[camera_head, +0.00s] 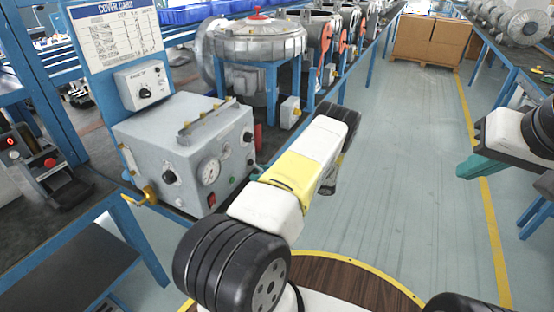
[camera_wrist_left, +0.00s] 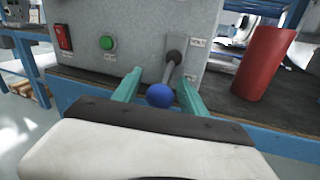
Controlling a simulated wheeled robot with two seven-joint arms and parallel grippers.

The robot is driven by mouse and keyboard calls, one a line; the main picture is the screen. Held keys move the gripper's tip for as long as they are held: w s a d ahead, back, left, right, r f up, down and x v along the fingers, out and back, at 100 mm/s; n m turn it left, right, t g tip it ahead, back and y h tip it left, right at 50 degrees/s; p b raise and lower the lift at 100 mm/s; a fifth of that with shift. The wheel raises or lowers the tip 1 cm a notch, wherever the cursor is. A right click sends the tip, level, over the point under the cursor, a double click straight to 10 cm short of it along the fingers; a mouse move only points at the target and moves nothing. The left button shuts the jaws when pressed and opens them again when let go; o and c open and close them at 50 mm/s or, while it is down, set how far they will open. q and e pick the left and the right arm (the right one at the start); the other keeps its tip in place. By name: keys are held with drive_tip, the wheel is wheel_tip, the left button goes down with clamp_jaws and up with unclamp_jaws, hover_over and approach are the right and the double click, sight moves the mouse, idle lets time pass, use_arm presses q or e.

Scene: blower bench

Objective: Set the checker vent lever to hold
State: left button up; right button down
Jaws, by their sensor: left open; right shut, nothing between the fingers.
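The grey checker box (camera_head: 150,148) stands on the bench in the head view, with a gauge (camera_head: 208,171) on its front. In the left wrist view its panel (camera_wrist_left: 130,22) carries a vent lever (camera_wrist_left: 170,68) with a blue ball knob (camera_wrist_left: 160,95), hanging down and slightly left from a dark pivot. Small labels sit beside the lever, too small to read. My left gripper (camera_wrist_left: 160,78) is open, with one green finger on each side of the knob. Contact cannot be told. The lever is hidden in the head view. My right gripper (camera_head: 478,168) is shut and empty, far right.
A green button (camera_wrist_left: 107,43) and a red switch (camera_wrist_left: 63,37) sit left of the lever. A red cylinder (camera_wrist_left: 264,64) stands to its right on the bench. A brass valve (camera_head: 147,196) sticks out at the box's left.

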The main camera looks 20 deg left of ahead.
use_arm(q)
drive_tip(key=shift+a, duration=0.25)
drive_tip(key=shift+c, duration=0.4)
clamp_jaws()
idle(0.9)
